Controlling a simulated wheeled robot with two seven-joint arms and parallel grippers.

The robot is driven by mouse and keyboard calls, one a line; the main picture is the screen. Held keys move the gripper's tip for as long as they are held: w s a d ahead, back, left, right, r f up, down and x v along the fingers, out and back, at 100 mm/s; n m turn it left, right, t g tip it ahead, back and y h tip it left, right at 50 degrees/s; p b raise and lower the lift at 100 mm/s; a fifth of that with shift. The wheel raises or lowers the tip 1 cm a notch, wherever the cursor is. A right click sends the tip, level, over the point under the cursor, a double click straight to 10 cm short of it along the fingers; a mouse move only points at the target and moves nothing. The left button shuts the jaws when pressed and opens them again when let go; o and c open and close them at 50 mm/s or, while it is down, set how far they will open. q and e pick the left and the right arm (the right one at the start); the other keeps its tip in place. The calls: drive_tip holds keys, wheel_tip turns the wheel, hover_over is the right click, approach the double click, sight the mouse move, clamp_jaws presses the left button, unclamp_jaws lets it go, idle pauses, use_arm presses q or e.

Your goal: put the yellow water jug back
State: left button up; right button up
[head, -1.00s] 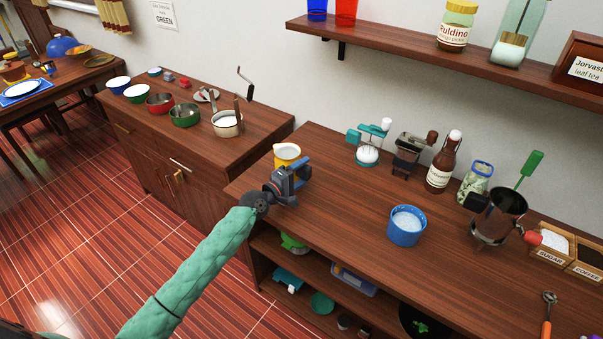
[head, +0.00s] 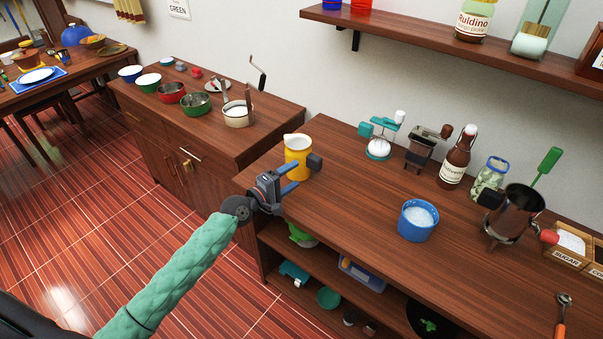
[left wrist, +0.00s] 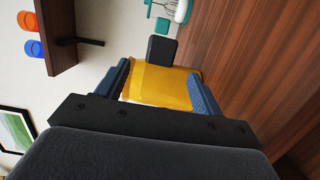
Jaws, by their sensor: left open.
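The yellow water jug (head: 298,160) stands upright on the wooden counter near its left end, with a white rim and a dark block-like part on its right side. My left gripper (head: 300,175) is open, low in front of the jug, with its blue fingers pointing toward it. In the left wrist view the jug (left wrist: 160,88) appears sideways between the two open fingers (left wrist: 158,90), with the dark part beyond it. I cannot tell whether the fingers touch the jug. My right gripper is not in view.
A blue tub of white contents (head: 417,221) stands on the counter to the right. A green-and-white device (head: 379,148), a grinder (head: 423,148) and a brown bottle (head: 457,160) line the wall. A shelf (head: 420,38) hangs above. Bare counter lies between jug and tub.

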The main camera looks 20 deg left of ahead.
use_arm(q)
drive_tip(key=shift+v, duration=1.5)
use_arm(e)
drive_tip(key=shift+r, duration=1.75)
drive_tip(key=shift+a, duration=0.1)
